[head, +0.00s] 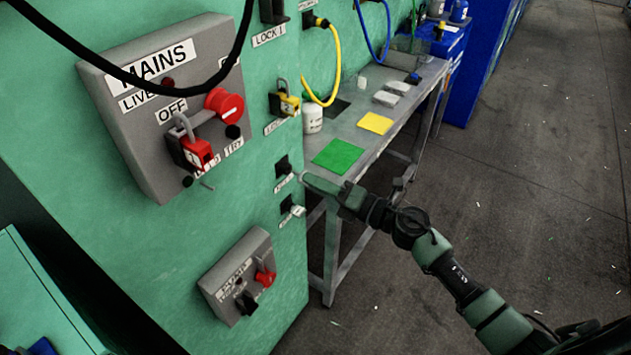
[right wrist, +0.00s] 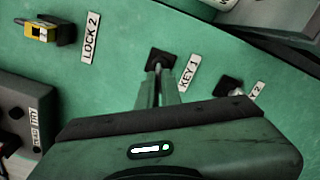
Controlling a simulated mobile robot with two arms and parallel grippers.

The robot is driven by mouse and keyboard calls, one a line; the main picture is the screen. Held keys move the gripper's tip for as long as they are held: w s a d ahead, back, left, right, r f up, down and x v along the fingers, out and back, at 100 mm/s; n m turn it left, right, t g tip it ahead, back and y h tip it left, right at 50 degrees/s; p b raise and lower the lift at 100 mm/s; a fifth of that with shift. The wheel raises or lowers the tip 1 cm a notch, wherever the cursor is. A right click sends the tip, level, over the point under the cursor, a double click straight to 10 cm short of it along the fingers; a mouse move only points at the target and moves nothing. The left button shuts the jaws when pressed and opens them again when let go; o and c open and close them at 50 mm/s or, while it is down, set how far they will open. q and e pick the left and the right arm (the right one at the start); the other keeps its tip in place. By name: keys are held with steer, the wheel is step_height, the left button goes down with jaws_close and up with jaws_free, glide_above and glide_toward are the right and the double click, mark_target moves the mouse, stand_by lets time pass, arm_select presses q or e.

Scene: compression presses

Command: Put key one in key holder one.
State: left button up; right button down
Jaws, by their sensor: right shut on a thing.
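Key holder one is a small black block on the green panel, beside the label KEY 1; it shows in the head view (head: 283,166) and in the right wrist view (right wrist: 161,58). My right gripper (head: 304,177) reaches in from the right, its fingertips just in front of this holder. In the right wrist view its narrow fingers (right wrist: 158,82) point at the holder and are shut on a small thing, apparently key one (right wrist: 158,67). The fingers hide most of the key, so I cannot tell whether it is in the holder. My left gripper is out of view.
Key holder two (head: 287,205) sits just below, with a pale key or tag (head: 298,211). The grey mains box (head: 140,140) and a yellow padlock (head: 288,104) are on the panel. A workbench (head: 375,150) stands behind my right arm.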

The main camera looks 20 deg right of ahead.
steer(key=shift+x, duration=1.4)
steer(key=c, duration=1.5)
jaws_free()
steer(key=b+v, duration=0.1)
steer(key=v, duration=0.6)
steer(key=shift+s+d, duration=0.2)
steer(key=shift+s, duration=0.1)
